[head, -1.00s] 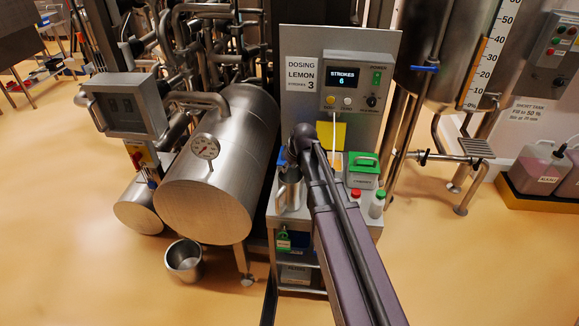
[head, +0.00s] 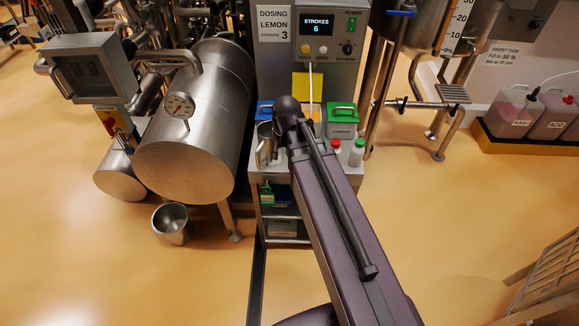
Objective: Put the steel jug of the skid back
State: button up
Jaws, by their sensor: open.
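The steel jug (head: 265,146) stands upright at the left of the dosing skid's worktop, its handle to the left. The dark end of my arm covers part of its right side. In the head view my arm reaches up over the right of the worktop, and its end is beside the jug. My gripper's fingers do not show; they are hidden behind the arm. The dosing skid (head: 268,72) has a grey panel with a label "LEMON 3" and a display reading STROKES 6.
A green-lidded box (head: 342,120), a red-capped bottle (head: 334,146) and a green-capped bottle (head: 356,152) stand on the worktop's right. A big steel tank (head: 195,120) is close on the left. A steel bucket (head: 171,223) is on the floor. A wooden rack (head: 548,275) is at lower right.

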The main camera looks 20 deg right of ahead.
jog(key=s+m+g, duration=0.1)
jog(key=s, duration=0.6)
jog(key=shift+d+m+h, duration=0.3)
jog(key=shift+d+m, duration=0.05)
jog(key=shift+m, duration=0.05)
dwell(0.4)
